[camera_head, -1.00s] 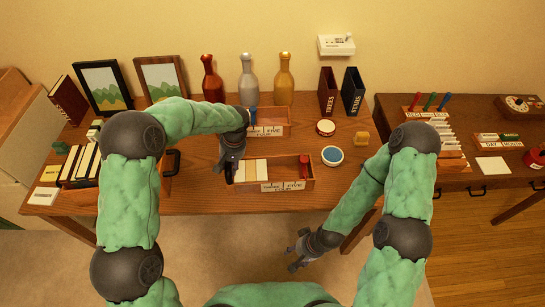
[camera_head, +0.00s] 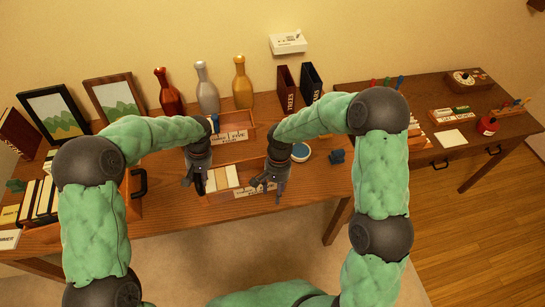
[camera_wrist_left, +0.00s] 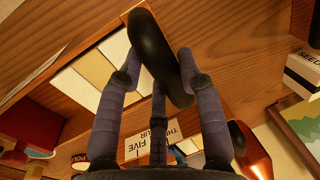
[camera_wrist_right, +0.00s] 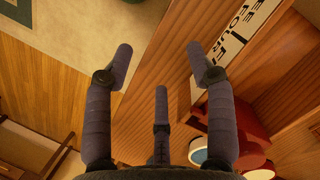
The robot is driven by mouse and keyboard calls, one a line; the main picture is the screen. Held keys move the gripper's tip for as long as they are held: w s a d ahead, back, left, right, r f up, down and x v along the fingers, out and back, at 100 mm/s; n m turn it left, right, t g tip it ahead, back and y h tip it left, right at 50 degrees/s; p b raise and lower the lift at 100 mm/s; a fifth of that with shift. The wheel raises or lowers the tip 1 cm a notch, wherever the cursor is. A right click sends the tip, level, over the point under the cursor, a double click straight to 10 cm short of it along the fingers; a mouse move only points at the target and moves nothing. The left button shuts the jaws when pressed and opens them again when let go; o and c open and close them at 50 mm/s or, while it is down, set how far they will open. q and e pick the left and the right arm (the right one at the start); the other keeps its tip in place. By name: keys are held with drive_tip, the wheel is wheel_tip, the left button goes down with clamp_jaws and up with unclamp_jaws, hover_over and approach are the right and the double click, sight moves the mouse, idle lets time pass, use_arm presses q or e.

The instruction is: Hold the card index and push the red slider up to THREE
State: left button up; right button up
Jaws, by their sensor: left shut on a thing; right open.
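The front card index (camera_head: 243,195) is a wooden tray of pale cards on the desk, with a number strip along its front. My left gripper (camera_head: 197,182) is shut on the black handle (camera_wrist_left: 155,55) at the tray's left end; the left wrist view shows the fingers around it. My right gripper (camera_head: 272,185) is open at the tray's front right corner. The number strip (camera_wrist_right: 228,55) is partly in view there.
A second card index (camera_head: 237,134) with a blue slider (camera_head: 214,123) stands behind. A round blue-topped tin (camera_head: 301,152) and a small blue object (camera_head: 338,156) lie to the right. Bottles (camera_head: 207,92) and dark upright holders (camera_head: 287,88) stand at the back.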

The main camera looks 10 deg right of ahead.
drive_tip(key=w+d+r+m+t+h, duration=0.1)
drive_tip(key=w+r, duration=0.4)
drive_tip(key=r, duration=0.3)
drive_tip(key=w+d+r+m+t, duration=0.1)
drive_tip(key=w+r+m, duration=0.1)
drive_tip(key=w+r, duration=0.5)
drive_tip(key=f, duration=0.7)
drive_tip(key=s+f, duration=0.1)
drive_tip(key=f, duration=0.2)
drive_tip(key=shift+a+f, duration=0.25)
drive_tip(key=shift+f, duration=0.1)
